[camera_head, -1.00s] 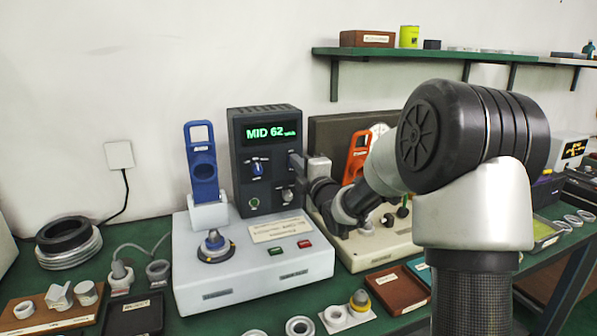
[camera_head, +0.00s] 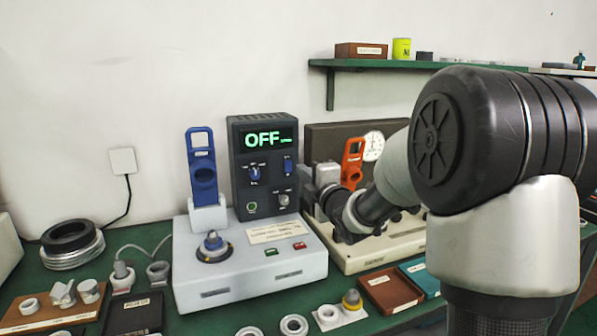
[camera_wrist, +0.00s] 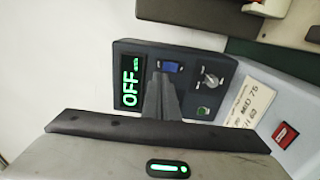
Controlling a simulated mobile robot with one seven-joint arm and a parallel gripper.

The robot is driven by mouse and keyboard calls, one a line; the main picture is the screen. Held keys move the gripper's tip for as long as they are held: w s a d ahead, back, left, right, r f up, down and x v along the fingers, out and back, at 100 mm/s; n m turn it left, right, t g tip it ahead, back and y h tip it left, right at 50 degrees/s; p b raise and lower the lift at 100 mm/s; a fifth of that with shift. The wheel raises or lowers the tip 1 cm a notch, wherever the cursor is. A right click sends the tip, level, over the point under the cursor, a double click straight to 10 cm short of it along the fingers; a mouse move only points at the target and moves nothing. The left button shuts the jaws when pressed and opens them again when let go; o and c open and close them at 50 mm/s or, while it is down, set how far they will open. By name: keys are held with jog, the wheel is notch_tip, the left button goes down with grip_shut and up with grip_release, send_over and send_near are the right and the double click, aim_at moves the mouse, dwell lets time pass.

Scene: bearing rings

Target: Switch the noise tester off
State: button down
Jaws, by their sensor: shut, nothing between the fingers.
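The noise tester is a dark upright box (camera_head: 240,190) on a white base (camera_head: 250,284). Its display (camera_head: 262,139) reads OFF in green, and the display (camera_wrist: 130,86) reads the same in the wrist view. A blue rocker switch (camera_head: 287,165) sits below the display at the right; it also shows in the wrist view (camera_wrist: 171,67). A blue knob (camera_head: 254,174) is to its left, hidden by my fingers in the wrist view. My gripper (camera_wrist: 160,82) is shut and empty, in front of the panel. In the head view it is right of the box, apart from the switch.
A blue holder (camera_head: 203,180) stands left of the box. The base has a green button (camera_head: 271,252), a red button (camera_head: 300,246) and a spindle (camera_head: 213,244). A second device with an orange holder (camera_head: 352,163) is behind my arm. Trays and rings lie in front.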

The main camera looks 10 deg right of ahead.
jog(key=s, duration=0.3)
jog(key=s+d, duration=0.1)
jog(key=s, duration=0.1)
jog(key=shift+s+d+r, duration=0.1)
jog(key=shift+s+r, duration=0.15)
jog(key=shift+s, duration=0.05)
